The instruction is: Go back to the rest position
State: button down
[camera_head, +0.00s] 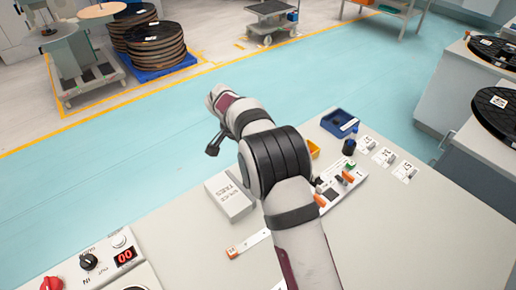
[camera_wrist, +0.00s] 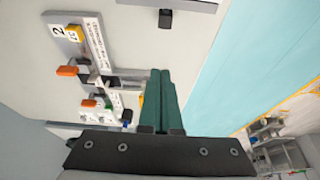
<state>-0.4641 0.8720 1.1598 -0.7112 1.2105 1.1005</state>
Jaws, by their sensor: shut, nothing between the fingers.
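My gripper (camera_wrist: 160,74) shows in the wrist view as two dark green fingers pressed together, with nothing between them. It is held above the pale worktop (camera_wrist: 130,35), apart from the things on it. In the head view my arm rises from the bottom edge and bends up to the left over the worktop (camera_head: 400,235). The fingertips cannot be made out clearly there.
A box labelled splice tapes (camera_head: 229,200) lies left of my arm. A control panel (camera_head: 105,265) sits at the lower left. Blue floor is clear beyond.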

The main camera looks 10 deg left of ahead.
jog(key=s+d+r+n+g+y, duration=0.1)
jog(key=s+d+r, duration=0.5)
jog(key=s, duration=0.2)
jog(key=s+d+r+g+y, duration=0.1)
jog(key=s+d+r, duration=0.5)
jog(key=s, duration=0.3)
jog(key=s+d+f+n+y, duration=0.1)
jog(key=s, duration=0.9)
jog(key=s+d+f+n+g+y, duration=0.1)
jog(key=s, duration=1)
jog(key=shift+s+y, duration=0.2)
jog(key=shift+y, duration=0.1)
